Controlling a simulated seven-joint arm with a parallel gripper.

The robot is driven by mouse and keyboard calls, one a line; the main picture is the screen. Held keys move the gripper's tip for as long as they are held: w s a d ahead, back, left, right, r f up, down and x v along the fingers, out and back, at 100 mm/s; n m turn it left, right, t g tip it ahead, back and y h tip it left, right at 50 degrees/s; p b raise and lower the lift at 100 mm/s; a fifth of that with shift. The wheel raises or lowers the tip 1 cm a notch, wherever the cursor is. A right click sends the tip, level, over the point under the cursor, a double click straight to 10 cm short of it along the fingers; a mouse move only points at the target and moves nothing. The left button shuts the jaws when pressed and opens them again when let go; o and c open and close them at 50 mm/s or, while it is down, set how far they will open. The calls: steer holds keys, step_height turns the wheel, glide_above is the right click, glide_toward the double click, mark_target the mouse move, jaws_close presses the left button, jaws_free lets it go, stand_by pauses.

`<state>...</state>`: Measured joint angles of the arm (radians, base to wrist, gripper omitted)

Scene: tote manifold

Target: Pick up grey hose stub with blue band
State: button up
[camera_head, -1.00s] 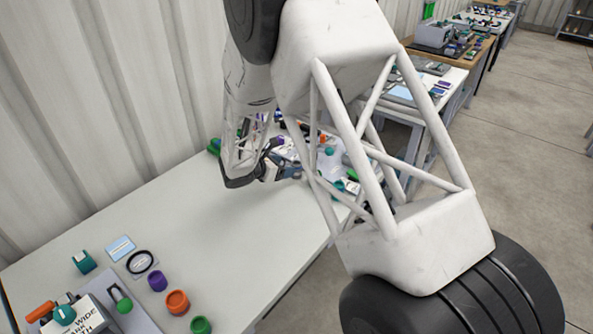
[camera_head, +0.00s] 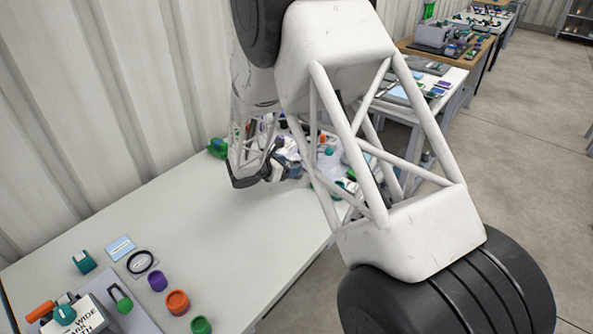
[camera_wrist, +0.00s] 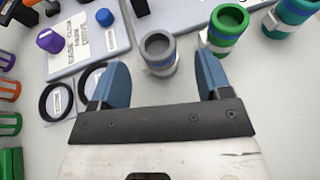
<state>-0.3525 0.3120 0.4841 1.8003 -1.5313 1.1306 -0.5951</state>
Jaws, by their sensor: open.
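The grey hose stub (camera_wrist: 158,50) stands upright in the wrist view, its open mouth facing the camera. In the head view my gripper (camera_head: 285,168) is low over the far end of the white table, and my arm hides much of that area; I cannot pick out the stub there.
A labelled board with a purple knob (camera_wrist: 50,40) and black rings (camera_wrist: 57,101) lie left. The table's middle (camera_head: 215,215) is clear.

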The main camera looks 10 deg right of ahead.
steer(key=shift+x, duration=2.6)
steer(key=shift+a+f, duration=0.1)
steer(key=shift+f, duration=0.1)
steer(key=c, duration=1)
steer(key=shift+r, duration=0.1)
